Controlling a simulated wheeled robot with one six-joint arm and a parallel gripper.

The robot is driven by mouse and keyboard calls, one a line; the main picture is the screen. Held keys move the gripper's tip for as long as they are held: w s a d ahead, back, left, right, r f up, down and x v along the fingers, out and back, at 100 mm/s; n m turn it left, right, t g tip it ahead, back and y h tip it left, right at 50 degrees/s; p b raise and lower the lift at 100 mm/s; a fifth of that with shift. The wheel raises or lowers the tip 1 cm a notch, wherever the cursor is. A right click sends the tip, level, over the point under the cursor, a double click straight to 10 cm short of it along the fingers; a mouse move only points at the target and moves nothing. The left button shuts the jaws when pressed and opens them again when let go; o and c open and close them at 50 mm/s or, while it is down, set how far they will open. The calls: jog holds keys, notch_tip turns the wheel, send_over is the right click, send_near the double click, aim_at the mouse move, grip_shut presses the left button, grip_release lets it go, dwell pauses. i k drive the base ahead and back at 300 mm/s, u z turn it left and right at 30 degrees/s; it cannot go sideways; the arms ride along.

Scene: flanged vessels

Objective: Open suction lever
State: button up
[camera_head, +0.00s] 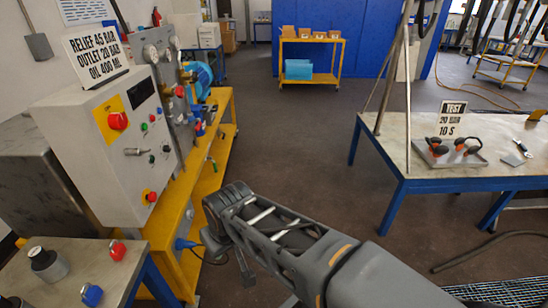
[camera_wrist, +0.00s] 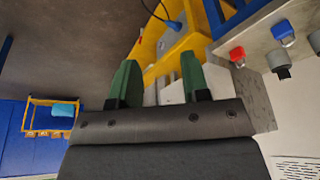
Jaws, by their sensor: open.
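My gripper (camera_wrist: 157,80) shows in the wrist view with its two green fingers spread apart and nothing between them. In the head view my arm reaches in from the bottom right, and the fingers are hidden behind its end. No lever is labelled as the suction lever. A small green handle-like part (camera_head: 212,164) shows at the yellow bench's lower level in the head view, apart from my arm, and I cannot tell if it is the lever. A blue fitting with a cable (camera_head: 184,244) is at the bench's near end; a blue fitting (camera_wrist: 173,23) also shows in the wrist view.
A white control box (camera_head: 95,125) with red and green buttons stands on the yellow bench (camera_head: 222,128), beside a gauge panel (camera_head: 160,58). A metal-topped table (camera_head: 400,150) stands right.

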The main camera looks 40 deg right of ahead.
aim_at(215, 166)
jog(key=z, duration=0.8)
jog(key=k, duration=0.35)
jog(key=z, duration=1)
jog(key=i, duration=2.25)
jog(key=u, duration=1.45)
jog(key=i, duration=1.15)
jog(key=u, duration=1.05)
jog(key=i, duration=0.2)
jog(key=u, duration=0.15)
